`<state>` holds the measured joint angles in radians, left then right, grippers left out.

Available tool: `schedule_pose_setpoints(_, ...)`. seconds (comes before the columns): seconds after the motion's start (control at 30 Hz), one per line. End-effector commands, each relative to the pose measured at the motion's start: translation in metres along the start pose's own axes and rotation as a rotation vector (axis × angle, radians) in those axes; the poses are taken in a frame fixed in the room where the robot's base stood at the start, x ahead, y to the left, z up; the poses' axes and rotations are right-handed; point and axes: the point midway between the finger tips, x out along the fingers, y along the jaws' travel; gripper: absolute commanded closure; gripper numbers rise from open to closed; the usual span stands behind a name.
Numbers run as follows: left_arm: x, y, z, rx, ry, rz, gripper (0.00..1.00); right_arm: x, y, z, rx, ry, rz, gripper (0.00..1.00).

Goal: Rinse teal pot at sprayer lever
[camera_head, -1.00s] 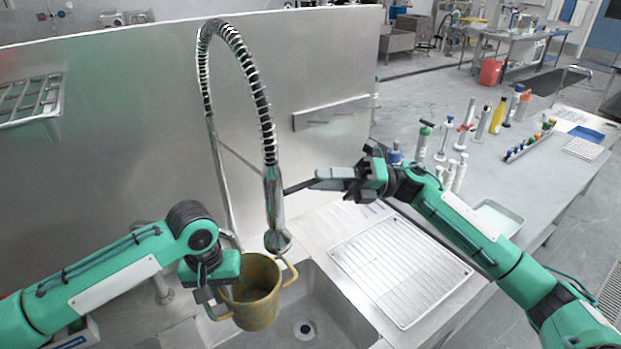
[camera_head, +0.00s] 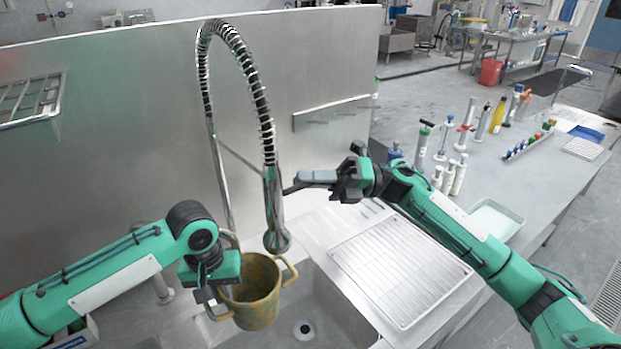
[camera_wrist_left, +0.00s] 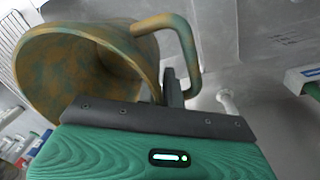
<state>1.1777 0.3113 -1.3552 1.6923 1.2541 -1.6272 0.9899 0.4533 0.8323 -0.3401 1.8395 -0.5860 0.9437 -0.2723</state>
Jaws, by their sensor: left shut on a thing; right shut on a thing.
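The teal pot (camera_head: 262,312), mottled brown and teal with two handles, hangs upright over the sink under the sprayer head (camera_head: 274,205). My left gripper (camera_head: 218,294) is shut on its left handle; the left wrist view shows the pot's open mouth (camera_wrist_left: 45,70) beside the gripper, with the grip partly hidden. The sprayer lever (camera_head: 292,189) sticks out to the right from the sprayer head. My right gripper (camera_head: 325,179) is shut on the lever, right of the sprayer head. No water stream is clearly visible.
The sink basin (camera_head: 335,305) with its drain lies below and right of the pot. A wire drying rack (camera_head: 400,270) sits right of the sink. Bottles, pipettes and a tray (camera_head: 497,218) stand on the right counter. A steel splash wall (camera_head: 330,60) rises behind.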

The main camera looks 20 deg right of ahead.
Motion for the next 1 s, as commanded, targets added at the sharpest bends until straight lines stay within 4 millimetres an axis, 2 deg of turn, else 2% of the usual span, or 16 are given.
schedule_pose_setpoints(0.3,-0.0008,0.0003,-0.0003,0.000,0.001,0.001,1.00,-0.0018,-0.0084,-0.0046,0.045,-0.078,0.103,1.00)
schedule_pose_setpoints(0.57,-0.0007,0.0002,-0.0003,0.000,0.001,0.001,1.00,-0.0023,-0.0084,-0.0044,0.045,-0.084,0.110,1.00)
schedule_pose_setpoints(0.6,-0.0007,0.0002,-0.0003,0.000,0.001,0.001,1.00,-0.0023,-0.0085,-0.0044,0.046,-0.084,0.110,0.87)
schedule_pose_setpoints(0.7,-0.0007,0.0002,-0.0003,0.000,0.001,0.001,1.00,-0.0022,-0.0084,-0.0045,0.046,-0.083,0.110,0.67)
schedule_pose_setpoints(1.0,-0.0008,0.0003,-0.0003,0.000,0.001,0.001,1.00,-0.0030,-0.0083,-0.0047,0.046,-0.082,0.111,0.67)
